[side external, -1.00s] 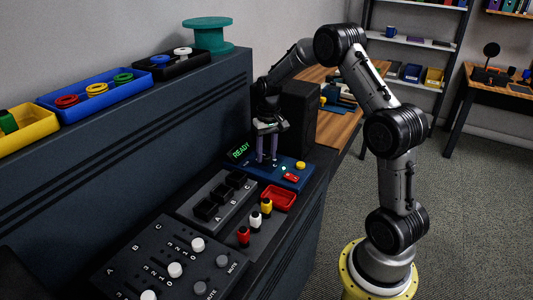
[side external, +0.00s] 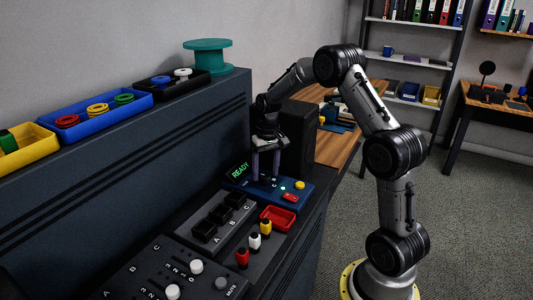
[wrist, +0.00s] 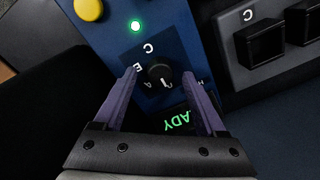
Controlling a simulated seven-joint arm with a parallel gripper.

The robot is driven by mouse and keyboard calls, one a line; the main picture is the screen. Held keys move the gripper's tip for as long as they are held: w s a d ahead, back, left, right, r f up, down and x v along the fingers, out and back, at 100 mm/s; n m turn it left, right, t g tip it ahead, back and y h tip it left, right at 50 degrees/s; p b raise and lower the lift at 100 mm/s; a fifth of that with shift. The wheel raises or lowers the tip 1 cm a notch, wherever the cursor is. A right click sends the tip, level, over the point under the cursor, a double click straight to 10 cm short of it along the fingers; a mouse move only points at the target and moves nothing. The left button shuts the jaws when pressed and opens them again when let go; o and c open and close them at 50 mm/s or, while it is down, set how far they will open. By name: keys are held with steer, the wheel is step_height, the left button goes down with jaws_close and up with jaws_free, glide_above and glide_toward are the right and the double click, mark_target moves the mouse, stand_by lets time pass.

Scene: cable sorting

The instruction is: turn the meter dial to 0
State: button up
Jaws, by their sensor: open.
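The meter is a blue box (side external: 307,187) with a green READY display (side external: 240,171), a yellow button and a red part. Its round black dial (wrist: 159,73) has a white mark and sits among small white letters in the wrist view. No 0 is legible beside it, and I cannot tell its exact setting. My gripper (side external: 265,178) points down over the meter. In the wrist view its purple fingers stand open on either side of the dial, with gaps showing. In the side view the fingers largely hide the dial.
A grey block with black sockets (side external: 204,231) and a red tray (side external: 278,218) stand close in front of the meter. Red, white and yellow plugs (side external: 254,241) and a slider panel (side external: 150,270) are nearer. A black box (side external: 297,140) rises close behind my gripper.

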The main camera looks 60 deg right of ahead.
mark_target(267, 175)
step_height(267, 175, up, 13)
steer(key=shift+s+d, duration=0.15)
steer(key=shift+d, duration=0.1)
steer(key=shift+f, duration=0.1)
steer(key=s+a+r+n+t, duration=0.2)
steer(key=s+a+r, duration=0.2)
steer(key=a+r, duration=0.3)
steer(key=s+a+r+n+t, duration=0.15)
steer(key=s+a+r, duration=0.3)
steer(key=a, duration=0.45)
steer(key=s+a+f+n+t, duration=0.1)
steer(key=s+a+f, duration=0.2)
steer(key=s, duration=0.4)
steer(key=s+a+f+n+t, duration=0.1)
steer(key=s+a+f+n, duration=0.1)
steer(key=s+f, duration=0.3)
steer(key=s+a, duration=0.1)
steer(key=s, duration=0.2)
steer(key=shift+s, duration=0.1)
